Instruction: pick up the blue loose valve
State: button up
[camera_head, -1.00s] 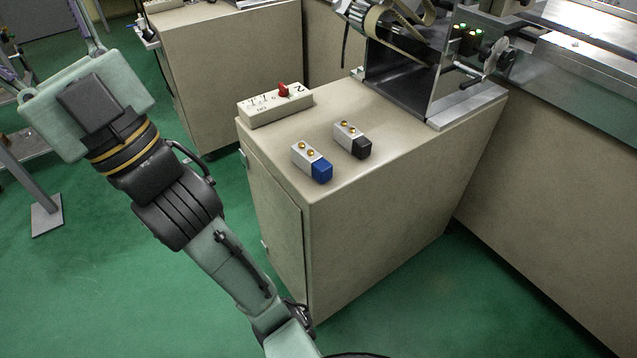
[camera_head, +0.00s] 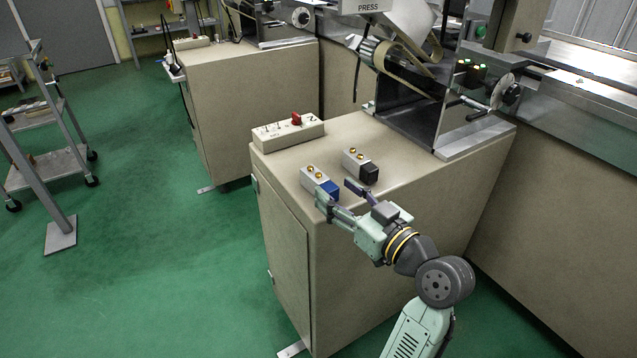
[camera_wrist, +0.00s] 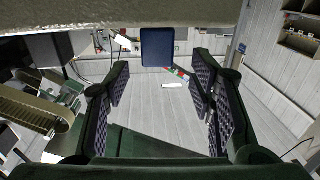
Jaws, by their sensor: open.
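The blue loose valve (camera_head: 330,190), a white block with brass knobs and a blue end, lies on the cabinet top near its front corner. My gripper (camera_head: 338,191) is open at that corner, one finger just in front of the blue end and the other to its right. In the wrist view the blue end (camera_wrist: 157,47) appears above the gap between my open fingers (camera_wrist: 158,85), roughly centred. Nothing is held. The fingers partly hide the blue end in the head view; contact cannot be told.
A similar valve with a black end (camera_head: 369,174) lies just to the right, close to my right finger. A control box with a red switch (camera_head: 288,132) sits behind on the cabinet top (camera_head: 440,170). Machine panels stand further back.

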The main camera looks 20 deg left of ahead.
aim_at(324, 182)
jog(key=shift+p+x, duration=0.9)
jog(key=shift+x, duration=2.7)
jog(key=shift+w+f, duration=0.1)
jog(key=shift+c, duration=0.4)
grip_shut()
